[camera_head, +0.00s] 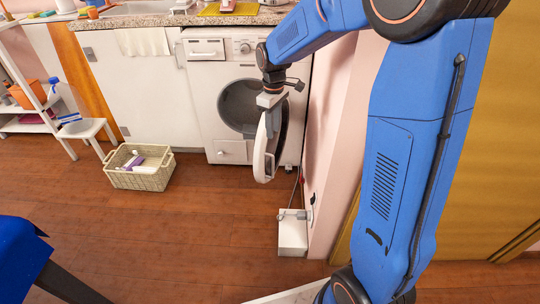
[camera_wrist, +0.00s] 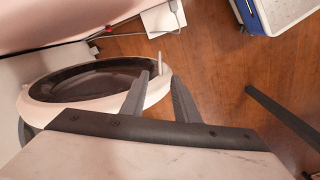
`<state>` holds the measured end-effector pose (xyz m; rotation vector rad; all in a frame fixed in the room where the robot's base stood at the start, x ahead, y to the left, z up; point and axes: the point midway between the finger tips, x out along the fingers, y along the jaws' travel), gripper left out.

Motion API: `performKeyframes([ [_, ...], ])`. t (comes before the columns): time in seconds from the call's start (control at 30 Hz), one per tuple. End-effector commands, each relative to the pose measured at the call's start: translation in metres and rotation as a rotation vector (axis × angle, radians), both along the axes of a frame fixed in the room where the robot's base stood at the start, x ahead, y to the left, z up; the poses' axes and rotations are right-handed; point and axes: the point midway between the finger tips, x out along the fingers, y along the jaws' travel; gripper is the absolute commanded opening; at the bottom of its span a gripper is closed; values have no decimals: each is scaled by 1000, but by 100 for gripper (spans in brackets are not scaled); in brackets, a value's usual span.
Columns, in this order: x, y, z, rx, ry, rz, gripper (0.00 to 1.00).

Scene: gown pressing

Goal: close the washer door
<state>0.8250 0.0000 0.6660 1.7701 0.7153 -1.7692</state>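The white washer (camera_head: 210,129) stands under the counter with its dark round opening showing. Its door (camera_head: 261,158) is swung open and seen nearly edge-on, sticking out toward the room. In the wrist view the door (camera_wrist: 40,108) shows as a white ring around dark glass. My gripper (camera_head: 269,108) is at the upper part of the door in the head view. In the wrist view my gripper (camera_wrist: 160,80) has its two fingers apart, near the door's rim. A small pale upright piece (camera_wrist: 160,62) shows between the fingertips; whether they touch it is unclear.
A pink wall (camera_head: 335,130) stands close on the right of the washer. A white box (camera_head: 292,235) sits on the floor by the wall. A basket (camera_head: 140,175) stands left of the washer. The wooden floor (camera_head: 210,230) in front is mostly clear.

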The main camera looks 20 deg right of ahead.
Motion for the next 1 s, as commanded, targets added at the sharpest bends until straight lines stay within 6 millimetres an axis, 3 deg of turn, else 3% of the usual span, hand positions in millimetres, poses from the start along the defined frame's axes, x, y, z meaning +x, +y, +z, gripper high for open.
performKeyframes([
  [0.27, 0, 0, -27, 0, 3, 0, 28],
  [1.0, 0, 0, -153, -1, 2, 0, 28],
])
